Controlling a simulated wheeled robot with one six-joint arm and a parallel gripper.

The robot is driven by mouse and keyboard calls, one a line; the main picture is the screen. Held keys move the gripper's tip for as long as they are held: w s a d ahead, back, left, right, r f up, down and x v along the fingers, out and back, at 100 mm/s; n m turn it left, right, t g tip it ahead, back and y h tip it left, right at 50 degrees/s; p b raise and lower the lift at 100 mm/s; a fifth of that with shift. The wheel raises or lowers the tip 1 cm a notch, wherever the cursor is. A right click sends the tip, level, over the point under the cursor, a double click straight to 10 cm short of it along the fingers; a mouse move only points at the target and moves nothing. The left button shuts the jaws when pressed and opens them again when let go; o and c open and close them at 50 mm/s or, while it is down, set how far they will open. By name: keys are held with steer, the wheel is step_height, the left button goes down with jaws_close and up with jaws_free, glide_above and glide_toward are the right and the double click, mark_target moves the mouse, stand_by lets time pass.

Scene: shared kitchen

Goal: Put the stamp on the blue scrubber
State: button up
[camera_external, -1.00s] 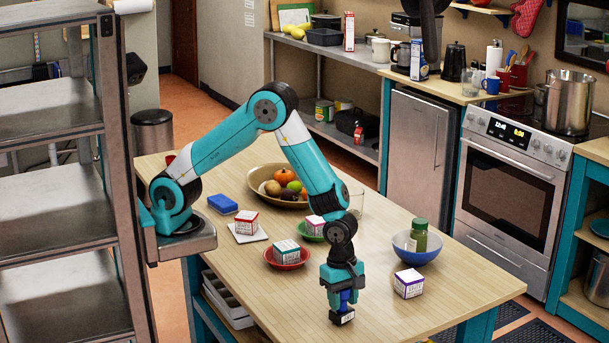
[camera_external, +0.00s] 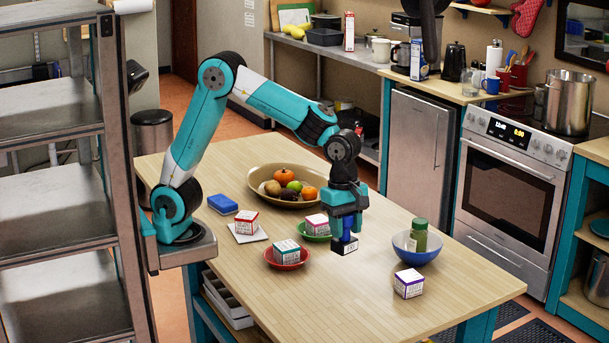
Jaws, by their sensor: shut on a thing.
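My gripper (camera_external: 346,232) points down above the wooden table and is shut on the stamp (camera_external: 345,245). The stamp has a blue handle and a dark block with a white label at its bottom, and it hangs clear of the table. The blue scrubber (camera_external: 222,204) lies flat near the table's left edge. My gripper is well to the right of the scrubber. Nothing lies on the scrubber.
Patterned boxes sit on a white square plate (camera_external: 262,236), a red plate (camera_external: 271,262) and a green plate (camera_external: 304,238). A fruit bowl (camera_external: 256,189), a blue bowl (camera_external: 430,252) with a green jar, and a purple-edged box (camera_external: 408,283) stand around. The front table area is clear.

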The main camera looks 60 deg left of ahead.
steer(key=w+a+r+n, duration=0.1)
steer(key=w+a+n, duration=0.3)
steer(key=w+a, duration=1.25)
steer(key=w+a+r+n+p, duration=0.15)
steer(key=a+n, duration=0.25)
steer(key=a, duration=1.5)
steer(key=n+t+y, duration=0.1)
steer(key=n, duration=0.7)
glide_above(223, 200)
steer(key=f+p, duration=0.3)
steer(key=f, duration=1.6)
steer(key=shift+a+p, duration=0.2)
steer(key=shift+p, duration=0.15)
